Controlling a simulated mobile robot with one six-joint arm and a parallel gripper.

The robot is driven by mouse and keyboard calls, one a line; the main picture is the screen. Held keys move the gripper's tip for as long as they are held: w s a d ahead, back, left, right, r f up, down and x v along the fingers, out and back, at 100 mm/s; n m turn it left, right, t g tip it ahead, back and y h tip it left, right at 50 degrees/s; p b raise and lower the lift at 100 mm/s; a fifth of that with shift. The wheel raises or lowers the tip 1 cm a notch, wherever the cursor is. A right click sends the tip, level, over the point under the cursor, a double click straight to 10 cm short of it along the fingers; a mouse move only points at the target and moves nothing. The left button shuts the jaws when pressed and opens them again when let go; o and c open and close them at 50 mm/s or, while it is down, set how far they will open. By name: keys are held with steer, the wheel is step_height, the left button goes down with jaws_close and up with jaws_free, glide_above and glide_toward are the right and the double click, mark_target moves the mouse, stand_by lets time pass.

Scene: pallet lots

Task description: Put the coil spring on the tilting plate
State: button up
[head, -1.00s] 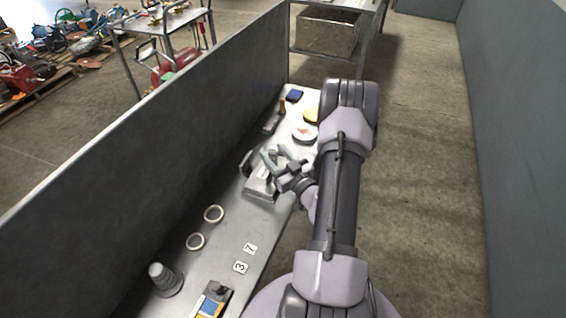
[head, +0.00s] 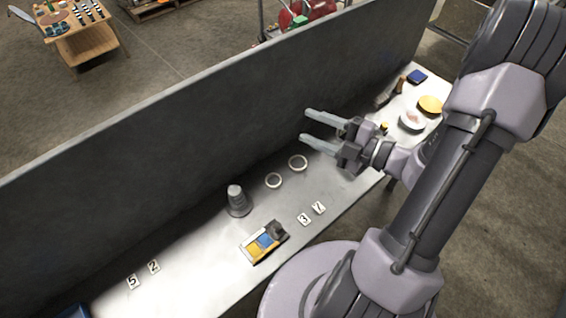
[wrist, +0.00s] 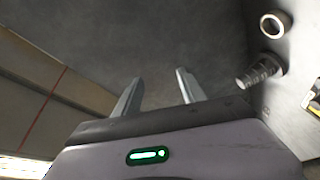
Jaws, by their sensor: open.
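A grey ribbed, tapering piece (head: 238,201) stands upright on the metal bench near the wall; it looks like the coil spring, though its coils are not clear. It also shows in the wrist view (wrist: 260,73), to the right of my fingers. I cannot tell for sure which thing is the tilting plate. A low plate with yellow and blue panels and a dark block (head: 262,243) lies in front of the ribbed piece. My gripper (head: 306,126) is open and empty, above the bench and right of the ribbed piece. It hides part of the bench behind it.
Number tags (head: 304,219) lie along the bench. A tall grey panel (head: 190,130) closes the bench's back. A white dish (head: 412,121) and a yellow disc (head: 430,105) sit at the far end.

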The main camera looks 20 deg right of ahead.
steer(key=s+a+r+n+g+h, duration=0.15)
steer(key=s+a+n+g, duration=0.35)
steer(key=n, duration=0.5)
steer(key=s+a+r+n+g, duration=0.2)
steer(key=a+n+g, duration=0.1)
steer(key=a+n, duration=0.5)
steer(key=s+a+r+n+g+h, duration=0.1)
steer(key=s+a+n+g, duration=0.35)
steer(key=n, duration=0.65)
step_height(320, 180, up, 6)
steer(key=s+d+n+t+h, duration=0.1)
steer(key=n+t+h, duration=0.3)
steer(key=n, duration=1.4)
steer(key=shift+s+d+r+h, duration=0.2)
steer(key=shift+s+d+h, duration=0.25)
steer(key=shift+h, duration=0.4)
